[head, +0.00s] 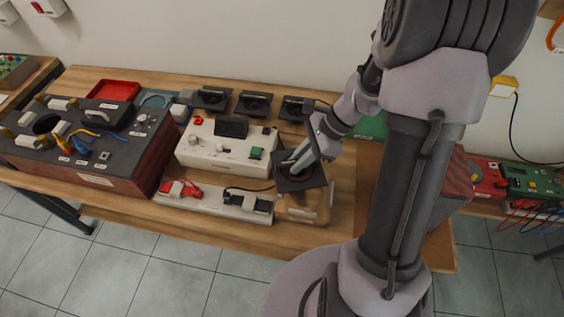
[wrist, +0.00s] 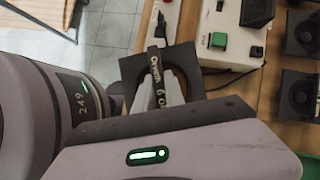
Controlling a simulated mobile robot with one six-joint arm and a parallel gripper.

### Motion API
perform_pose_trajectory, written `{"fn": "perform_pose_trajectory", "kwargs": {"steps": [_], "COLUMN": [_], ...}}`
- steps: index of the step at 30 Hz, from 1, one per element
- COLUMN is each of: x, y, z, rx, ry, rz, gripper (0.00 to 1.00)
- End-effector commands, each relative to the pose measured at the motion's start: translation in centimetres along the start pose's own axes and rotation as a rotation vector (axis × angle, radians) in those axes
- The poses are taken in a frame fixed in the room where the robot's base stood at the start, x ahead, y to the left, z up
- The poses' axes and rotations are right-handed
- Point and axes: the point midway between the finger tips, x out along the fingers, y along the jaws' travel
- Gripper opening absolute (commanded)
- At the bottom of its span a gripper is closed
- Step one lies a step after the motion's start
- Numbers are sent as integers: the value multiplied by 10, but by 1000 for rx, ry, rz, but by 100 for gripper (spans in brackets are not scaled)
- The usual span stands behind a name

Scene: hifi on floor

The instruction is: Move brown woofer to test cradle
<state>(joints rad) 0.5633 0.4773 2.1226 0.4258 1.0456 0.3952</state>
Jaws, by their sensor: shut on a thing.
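My gripper (head: 297,163) is shut on a dark square-framed speaker, which I take as the woofer (head: 313,182). Its cone is mostly hidden by the fingers, so its brown colour cannot be made out. The woofer's dark frame (wrist: 187,57) also shows in the wrist view, around my gripper's fingers (wrist: 165,80). Directly below it in the head view is a light wooden stand (head: 308,214), probably the test cradle, at the bench's front. The woofer covers the stand's top, so I cannot tell whether they touch.
Three dark speakers (head: 253,104) stand in a row at the back. Left of the woofer are a white tester box (head: 205,153) and a white strip with a red clip (head: 181,189). A large dark-topped unit (head: 90,150) fills the left. A brown box (head: 457,190) stands right, behind my arm.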

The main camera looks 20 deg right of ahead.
Motion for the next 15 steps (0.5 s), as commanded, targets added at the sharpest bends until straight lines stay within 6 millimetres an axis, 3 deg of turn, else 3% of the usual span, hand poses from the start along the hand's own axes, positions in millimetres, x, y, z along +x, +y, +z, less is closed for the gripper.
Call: {"fn": "perform_pose_trajectory", "kwargs": {"steps": [6,15], "x": [-21,-3], "y": [6,6], "z": [-20,-35], "rx": [296,321], "ry": [-3,-2], "rz": [-189,-206], "gripper": [0,0]}}
